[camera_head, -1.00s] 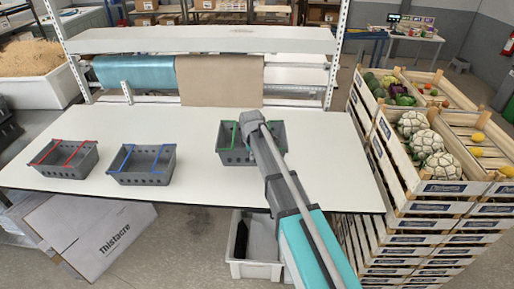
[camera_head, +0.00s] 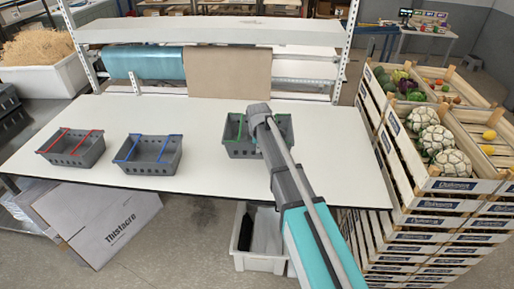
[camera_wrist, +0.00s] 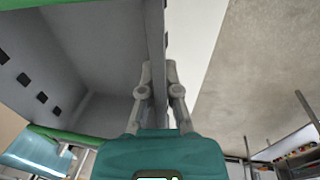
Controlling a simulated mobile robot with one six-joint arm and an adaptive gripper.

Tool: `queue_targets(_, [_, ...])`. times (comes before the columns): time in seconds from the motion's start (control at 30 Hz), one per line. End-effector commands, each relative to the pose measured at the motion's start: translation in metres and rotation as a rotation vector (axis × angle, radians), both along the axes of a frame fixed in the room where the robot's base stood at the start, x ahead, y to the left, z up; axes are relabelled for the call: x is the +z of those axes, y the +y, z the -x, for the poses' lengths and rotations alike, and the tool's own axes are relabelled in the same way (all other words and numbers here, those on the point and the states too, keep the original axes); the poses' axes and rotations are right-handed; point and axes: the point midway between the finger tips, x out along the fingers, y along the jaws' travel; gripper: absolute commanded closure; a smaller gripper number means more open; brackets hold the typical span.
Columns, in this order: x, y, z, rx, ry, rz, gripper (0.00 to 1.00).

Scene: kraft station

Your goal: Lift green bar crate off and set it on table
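The green bar crate (camera_head: 240,149) is a grey perforated crate with green bars, at the middle right of the white table. It looks upright and level; my arm hides its right part, and I cannot tell whether it touches the table. In the wrist view, its grey inside (camera_wrist: 90,50) and a green bar (camera_wrist: 60,4) fill the left. My gripper (camera_wrist: 159,70) has one finger inside the crate and one outside. The fingers are close together on the crate's wall. My gripper (camera_head: 258,112) also shows at the crate in the head view.
A red bar crate (camera_head: 72,158) and a blue bar crate (camera_head: 150,168) stand left on the white table (camera_head: 215,185). Stacked wooden produce crates (camera_head: 440,207) adjoin its right side. Free table lies between the blue and green crates.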

Motion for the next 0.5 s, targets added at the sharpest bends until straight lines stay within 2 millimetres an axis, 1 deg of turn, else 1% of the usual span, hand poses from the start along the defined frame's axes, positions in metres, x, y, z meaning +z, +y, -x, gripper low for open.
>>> queue_targets(0.03, [-0.006,0.000,0.000,0.000,-0.001,0.000,1.00])
queue_targets(0.5, [-0.038,-0.001,0.000,-0.001,-0.001,0.000,1.00])
